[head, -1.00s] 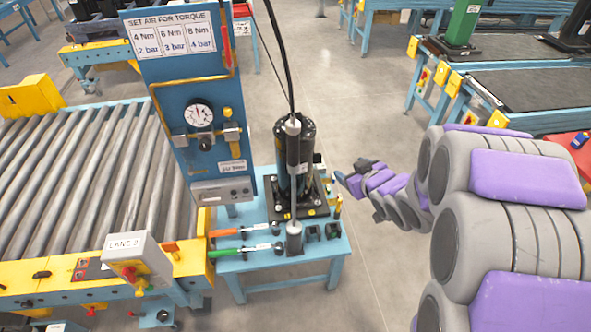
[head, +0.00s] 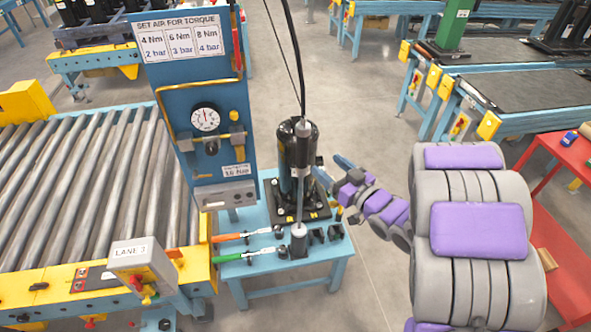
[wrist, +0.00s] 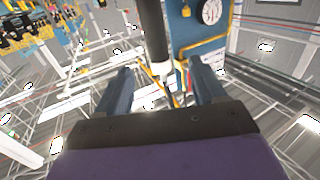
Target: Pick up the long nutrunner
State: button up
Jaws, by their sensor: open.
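The long nutrunner (head: 301,155) hangs upright from a dark hose above the small blue table. A dark cylinder (wrist: 152,30), seemingly the nutrunner, shows ahead between the fingers.
Orange-handled and green-handled wrenches (head: 232,256) lie on the table (head: 318,258). A roller conveyor (head: 70,190) is at left; open floor (head: 380,285) lies at right.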

aim_at(307, 145)
jog(key=b+x, duration=0.1)
jog(key=x, duration=0.7)
jog(key=shift+w, duration=0.35)
jog(key=shift+w+r, duration=0.1)
jog(key=shift+w, duration=0.25)
jog(key=x, duration=0.2)
jog(key=b+x, duration=0.2)
jog(key=x, duration=0.1)
jog(key=shift+w+a+f, duration=0.2)
jog(key=shift+a+f, duration=0.15)
jog(key=shift+d+r, duration=0.1)
jog(key=shift+d, duration=0.4)
jog(key=shift+c, duration=1.1)
jog(key=shift+a, duration=0.1)
jog(key=c, duration=0.3)
jog(key=shift+a, duration=0.55)
jog(key=c, duration=0.5)
jog(key=shift+d, duration=0.1)
grip_shut()
jog(key=shift+d, duration=0.3)
